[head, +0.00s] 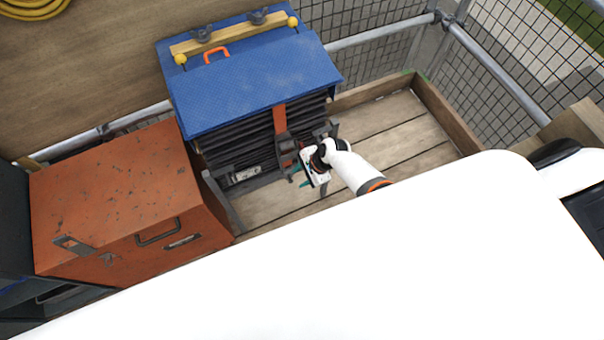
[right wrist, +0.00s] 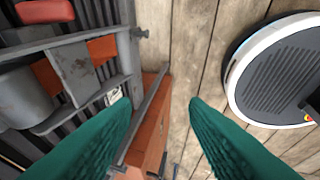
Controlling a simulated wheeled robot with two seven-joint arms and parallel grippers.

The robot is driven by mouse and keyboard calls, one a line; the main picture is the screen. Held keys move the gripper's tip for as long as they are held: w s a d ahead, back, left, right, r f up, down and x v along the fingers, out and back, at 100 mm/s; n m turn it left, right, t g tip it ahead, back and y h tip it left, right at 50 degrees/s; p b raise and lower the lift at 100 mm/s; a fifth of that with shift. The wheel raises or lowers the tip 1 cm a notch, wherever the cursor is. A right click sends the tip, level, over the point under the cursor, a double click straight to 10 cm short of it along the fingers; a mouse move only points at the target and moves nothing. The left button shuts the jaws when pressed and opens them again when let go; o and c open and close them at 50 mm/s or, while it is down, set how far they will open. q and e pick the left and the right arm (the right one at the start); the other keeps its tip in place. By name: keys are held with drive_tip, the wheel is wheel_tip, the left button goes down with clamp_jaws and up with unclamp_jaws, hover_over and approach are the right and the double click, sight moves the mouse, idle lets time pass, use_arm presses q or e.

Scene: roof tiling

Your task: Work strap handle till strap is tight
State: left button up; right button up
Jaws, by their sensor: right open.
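The orange strap (head: 280,118) runs down the front of a dark tile stack under a blue cover (head: 240,85). The grey ratchet with its handle (head: 286,142) sits on the strap at the front of the stack. In the right wrist view the grey metal ratchet (right wrist: 72,72), with a red grip (right wrist: 45,11) and orange strap (right wrist: 101,50), is at upper left. My right gripper (head: 298,174) is open and empty, just in front of and below the ratchet. Its green fingers (right wrist: 160,105) are apart, with the ratchet outside them. My left gripper is not in view.
An orange metal box (head: 120,200) stands left of the stack. Bare planks (head: 390,130) lie to the right, edged by a wooden board (head: 447,115). Scaffold rails (head: 385,35) and mesh run behind. My white body hides the lower right.

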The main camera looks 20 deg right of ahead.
drive_tip(key=shift+r, duration=0.1)
drive_tip(key=p+v, duration=0.1)
drive_tip(key=v, duration=1.1)
drive_tip(key=shift+p, duration=0.4)
